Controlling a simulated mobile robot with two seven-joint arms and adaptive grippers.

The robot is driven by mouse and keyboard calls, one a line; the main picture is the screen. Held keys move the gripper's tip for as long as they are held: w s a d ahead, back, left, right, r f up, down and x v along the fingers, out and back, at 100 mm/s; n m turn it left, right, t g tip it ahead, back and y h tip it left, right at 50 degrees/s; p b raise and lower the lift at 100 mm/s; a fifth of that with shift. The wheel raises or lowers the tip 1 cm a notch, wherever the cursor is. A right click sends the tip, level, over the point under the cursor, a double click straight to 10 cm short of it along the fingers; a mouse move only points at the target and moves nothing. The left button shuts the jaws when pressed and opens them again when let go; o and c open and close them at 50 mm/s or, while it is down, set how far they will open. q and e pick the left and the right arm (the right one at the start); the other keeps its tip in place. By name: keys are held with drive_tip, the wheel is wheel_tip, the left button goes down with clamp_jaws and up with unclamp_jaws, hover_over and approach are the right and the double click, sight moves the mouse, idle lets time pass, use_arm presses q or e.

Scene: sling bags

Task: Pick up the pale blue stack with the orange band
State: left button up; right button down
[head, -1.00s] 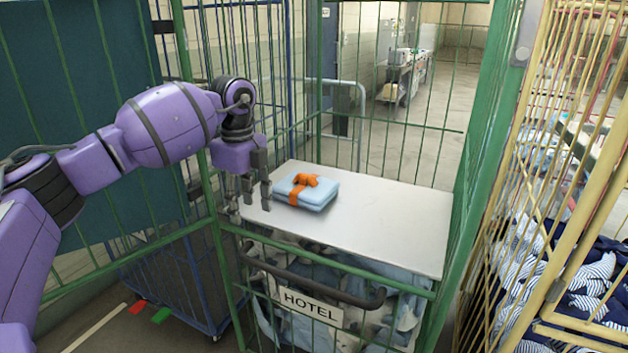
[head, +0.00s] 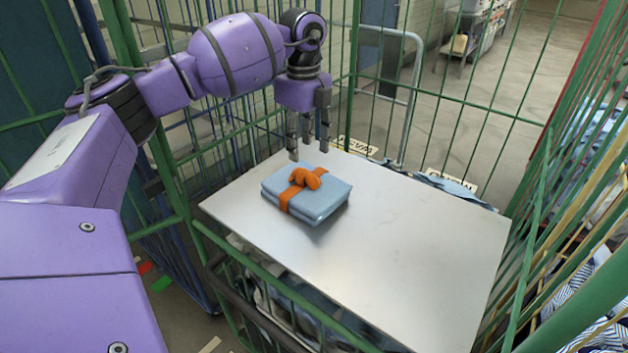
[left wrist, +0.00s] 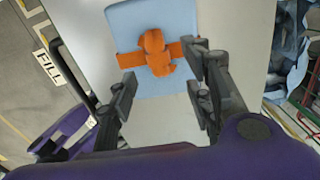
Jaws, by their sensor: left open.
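The pale blue stack (head: 321,204) lies flat on a grey metal shelf (head: 400,270). An orange band with a knotted bow (head: 306,178) on top wraps around it. My left gripper (head: 308,145) points down above the far side of the stack, open and empty. In the left wrist view the stack (left wrist: 152,20) and its orange bow (left wrist: 153,55) show ahead of the spread fingers (left wrist: 160,90). I cannot tell exactly how high the fingertips are above the stack. My right gripper is not in view.
Green wire cage walls (head: 548,190) enclose the shelf on the right and at the back. A green front rail (head: 285,290) runs along its near edge. Laundry shows below and to the right. The shelf right of the stack is bare.

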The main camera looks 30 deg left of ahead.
sight(305, 171)
use_arm(q)
drive_tip(key=shift+s+f, duration=0.5)
drive_tip(key=shift+f, duration=0.65)
drive_tip(key=f, duration=0.3)
drive_tip(key=shift+w+d+f+p, duration=0.1)
drive_tip(key=shift+w+f+p, duration=0.15)
drive_tip(key=shift+f+p, duration=0.1)
drive_tip(key=shift+f, duration=0.4)
clamp_jaws()
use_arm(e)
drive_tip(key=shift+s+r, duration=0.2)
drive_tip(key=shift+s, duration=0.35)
use_arm(q)
drive_tip(key=shift+r, duration=0.1)
